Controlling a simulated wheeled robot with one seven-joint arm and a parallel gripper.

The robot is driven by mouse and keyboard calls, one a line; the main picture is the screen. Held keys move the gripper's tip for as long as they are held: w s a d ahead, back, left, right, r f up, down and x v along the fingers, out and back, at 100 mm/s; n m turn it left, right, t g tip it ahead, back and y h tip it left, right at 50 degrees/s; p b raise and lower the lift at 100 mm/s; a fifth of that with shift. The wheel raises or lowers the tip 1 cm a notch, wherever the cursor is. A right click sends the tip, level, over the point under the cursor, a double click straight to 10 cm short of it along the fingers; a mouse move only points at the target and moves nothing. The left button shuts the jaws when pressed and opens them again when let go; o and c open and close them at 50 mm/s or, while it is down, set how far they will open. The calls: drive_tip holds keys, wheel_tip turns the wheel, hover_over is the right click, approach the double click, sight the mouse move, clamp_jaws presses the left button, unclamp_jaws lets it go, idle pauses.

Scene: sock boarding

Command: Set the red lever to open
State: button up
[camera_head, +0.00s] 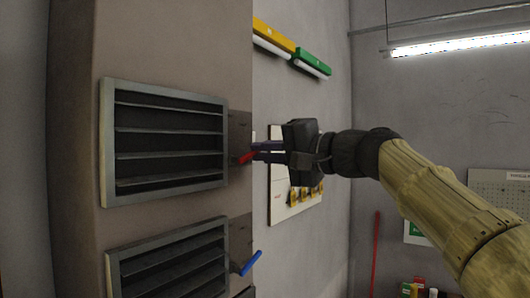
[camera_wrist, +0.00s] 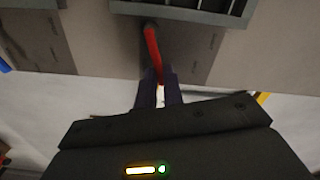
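The red lever (camera_head: 247,157) sticks out from a dark plate at the right side of the upper louvred vent (camera_head: 106,150). In the wrist view the red lever (camera_wrist: 152,46) runs from its pivot near the vent down between my two fingertips. My gripper (camera_head: 262,151) reaches in from the right. In the wrist view my gripper (camera_wrist: 160,82) has one dark finger on each side of the lever's outer end, with a gap about as wide as the lever, so it looks shut on it. The lever's tip is partly hidden between the fingers.
A lower louvred vent (camera_head: 115,268) with a blue lever (camera_head: 251,263) sits below. A white board (camera_head: 283,208) with yellow tags hangs behind my gripper. Yellow (camera_head: 273,36) and green (camera_head: 312,60) bars are on the wall above. A red pole (camera_head: 376,250) stands further right.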

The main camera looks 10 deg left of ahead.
drive_tip(key=o, duration=0.4)
drive_tip(key=shift+o, duration=0.2)
drive_tip(key=b+v, duration=0.6)
drive_tip(key=v, duration=1.1)
drive_tip(key=shift+d, duration=0.25)
drive_tip(key=shift+s+f, duration=0.1)
